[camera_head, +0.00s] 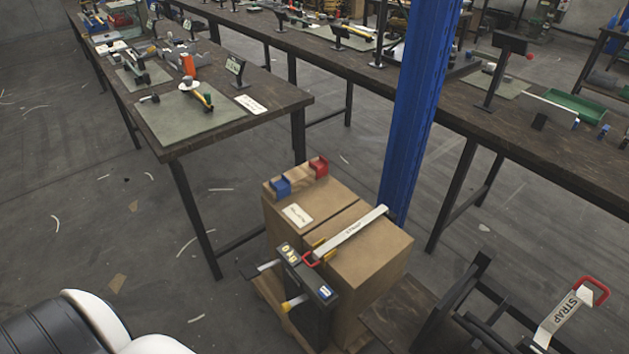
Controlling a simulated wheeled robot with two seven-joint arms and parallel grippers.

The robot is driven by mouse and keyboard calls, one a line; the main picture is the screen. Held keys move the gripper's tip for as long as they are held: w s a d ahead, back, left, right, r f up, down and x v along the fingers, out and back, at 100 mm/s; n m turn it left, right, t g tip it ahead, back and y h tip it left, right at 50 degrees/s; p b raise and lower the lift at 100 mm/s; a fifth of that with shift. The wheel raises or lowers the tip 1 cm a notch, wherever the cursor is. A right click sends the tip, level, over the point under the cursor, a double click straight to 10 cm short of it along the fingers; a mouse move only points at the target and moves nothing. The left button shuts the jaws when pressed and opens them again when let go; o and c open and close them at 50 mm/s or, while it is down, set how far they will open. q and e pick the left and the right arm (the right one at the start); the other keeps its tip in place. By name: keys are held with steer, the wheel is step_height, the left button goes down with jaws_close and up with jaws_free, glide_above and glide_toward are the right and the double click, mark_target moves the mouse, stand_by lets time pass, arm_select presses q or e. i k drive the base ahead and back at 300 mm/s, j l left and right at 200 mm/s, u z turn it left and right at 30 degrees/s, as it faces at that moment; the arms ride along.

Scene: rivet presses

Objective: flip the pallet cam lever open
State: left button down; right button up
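Cardboard boxes (375,262) stand on a wooden pallet (268,312) at lower centre. A dark upright unit (312,305) with small labels stands against the near side of the boxes. Neither of my grippers is in view.
A blue column (415,110) rises behind the boxes. Workbenches stand at left (215,125) and along the back right (480,105). A dark frame with another red-handled strap (562,318) is at lower right. The floor at left is open, with scattered scraps.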

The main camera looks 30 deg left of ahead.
mark_target(285, 307)
steer(key=u, duration=1.3)
